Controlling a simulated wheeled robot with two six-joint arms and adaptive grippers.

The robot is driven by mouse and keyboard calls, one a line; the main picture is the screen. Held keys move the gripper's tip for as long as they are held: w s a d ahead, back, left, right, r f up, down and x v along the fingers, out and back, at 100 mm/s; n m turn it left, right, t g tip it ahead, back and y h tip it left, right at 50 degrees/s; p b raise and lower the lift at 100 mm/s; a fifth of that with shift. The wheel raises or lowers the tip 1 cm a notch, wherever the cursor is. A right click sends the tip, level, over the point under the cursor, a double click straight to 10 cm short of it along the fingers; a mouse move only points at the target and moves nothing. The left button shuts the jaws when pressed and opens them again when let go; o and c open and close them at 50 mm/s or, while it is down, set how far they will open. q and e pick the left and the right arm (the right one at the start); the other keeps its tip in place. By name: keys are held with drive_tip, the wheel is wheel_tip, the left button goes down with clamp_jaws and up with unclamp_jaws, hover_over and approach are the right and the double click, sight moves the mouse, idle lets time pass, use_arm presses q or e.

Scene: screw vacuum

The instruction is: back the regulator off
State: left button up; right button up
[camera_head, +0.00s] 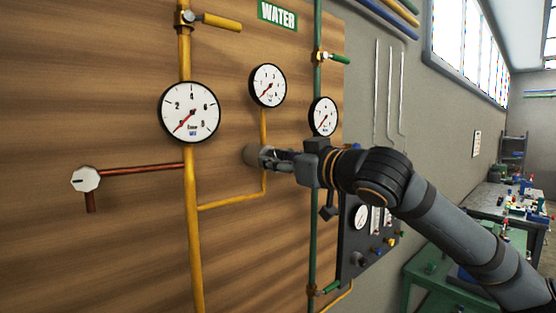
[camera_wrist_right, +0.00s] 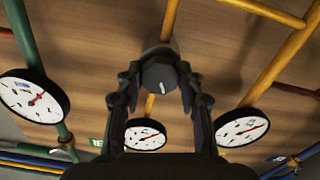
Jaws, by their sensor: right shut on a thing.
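The regulator is a grey round body (camera_head: 250,155) on the wooden panel, on the yellow pipe below the middle gauge. Its dark knob (camera_wrist_right: 159,77), with a light mark on its face, sits between my fingers in the right wrist view. My right gripper (camera_head: 273,158) is shut on this knob, coming from the right. The middle gauge (camera_head: 267,86) and the larger left gauge (camera_head: 189,112) have red needles pointing to the lower left. My fingers partly hide the regulator in the head view. My left gripper is not in view.
A third gauge (camera_head: 323,116) sits on the green pipe (camera_head: 317,90), close to my right wrist. Yellow pipe (camera_head: 194,240) runs down the panel. A brown pipe with a white octagonal fitting (camera_head: 86,180) is at left. A dark instrument board (camera_head: 352,243) stands below my right arm.

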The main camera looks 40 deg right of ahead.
drive_tip(key=n, duration=1.2)
drive_tip(key=shift+f+n, duration=0.1)
drive_tip(key=shift+n, duration=0.3)
drive_tip(key=shift+a, duration=0.1)
drive_tip(key=o, duration=0.9)
drive_tip(key=shift+o, duration=1.4)
drive_tip(key=shift+s, duration=0.1)
